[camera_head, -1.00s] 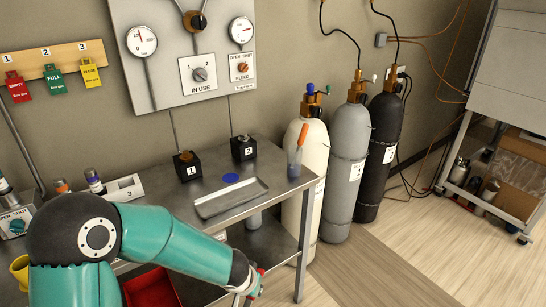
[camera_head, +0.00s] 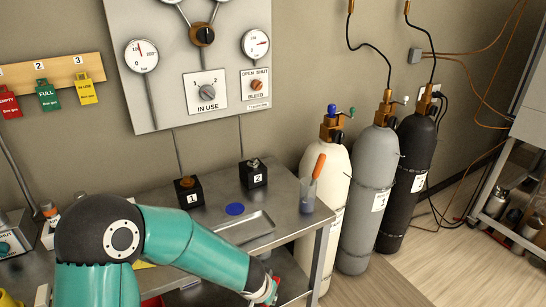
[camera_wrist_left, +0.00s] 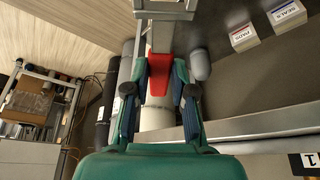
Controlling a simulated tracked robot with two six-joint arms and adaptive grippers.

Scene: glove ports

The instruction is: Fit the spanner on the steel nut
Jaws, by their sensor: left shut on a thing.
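The spanner (camera_wrist_left: 161,68) shows in the left wrist view with a red handle and a grey steel end pointing to the top edge. My left gripper (camera_wrist_left: 157,98) is shut on the red handle, one finger on each side. In the head view my left gripper (camera_head: 268,291) is low, by the bench's front right, with a bit of red at its fingers. The steel nut (camera_head: 254,162) appears to be the silvery fitting on top of the black block marked 2 (camera_head: 253,176), farther back on the bench and apart from the spanner. My right gripper is not in view.
The block marked 1 (camera_head: 189,194) has a brass-coloured top. A tray (camera_head: 250,228), blue disc (camera_head: 235,209) and cup with an orange-handled tool (camera_head: 308,195) are on the bench. White (camera_head: 322,180), grey (camera_head: 366,200) and black (camera_head: 407,180) cylinders stand to the right.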

